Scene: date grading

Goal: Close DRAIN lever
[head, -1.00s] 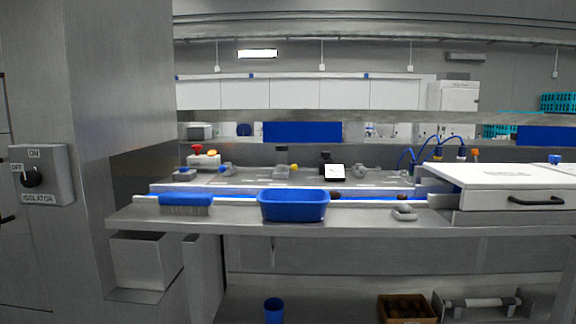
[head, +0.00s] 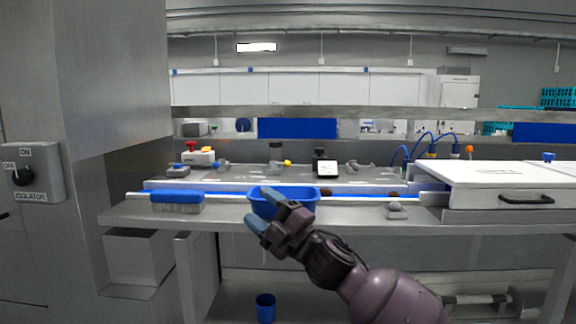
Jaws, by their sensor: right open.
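No lever with a readable DRAIN label shows, and I cannot tell which fitting it is. A small fitting with a yellow knob (head: 287,163) stands at the back of the bench, and a grey fitting (head: 358,165) stands further right. My right gripper (head: 259,207) has blue-grey fingertips spread apart and empty. It is in front of the bench's front edge and covers part of the blue tub (head: 310,195). The bench underside behind my right arm is hidden. My left gripper is not in view.
A small grey weight-like object (head: 396,211) is near the front edge. A blue cup (head: 265,306) is below. An isolator switch (head: 24,176) is far left.

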